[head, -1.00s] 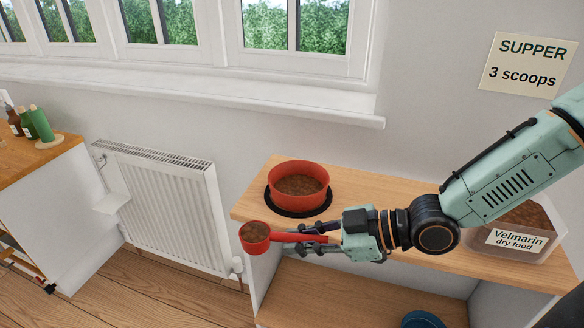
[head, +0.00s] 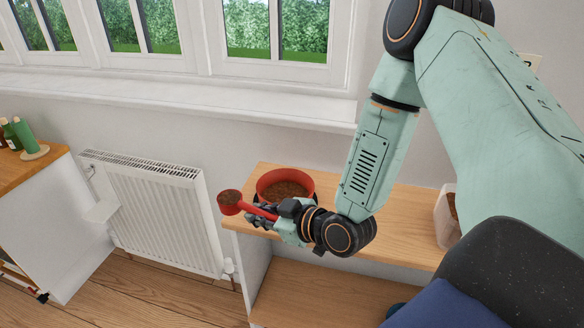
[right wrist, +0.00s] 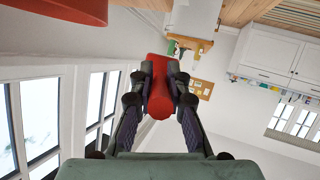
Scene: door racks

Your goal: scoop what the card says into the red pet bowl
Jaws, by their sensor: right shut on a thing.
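My right gripper (head: 262,217) is shut on the handle of a red scoop (head: 231,207), in front of the bowl. The scoop's cup is at the bowl's left, apart from it, with brown food inside. In the right wrist view, the red scoop (right wrist: 159,92) sits between the fingers (right wrist: 160,78), and part of the bowl (right wrist: 60,9) shows at top left. The card (head: 531,62) is mostly hidden behind my arm. My left gripper is not in view.
A clear food bin (head: 444,222) stands at the shelf's right, partly hidden by my arm. A white radiator (head: 150,210) and window sill (head: 200,103) lie left and behind. The shelf top (head: 405,205) between bowl and bin is clear.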

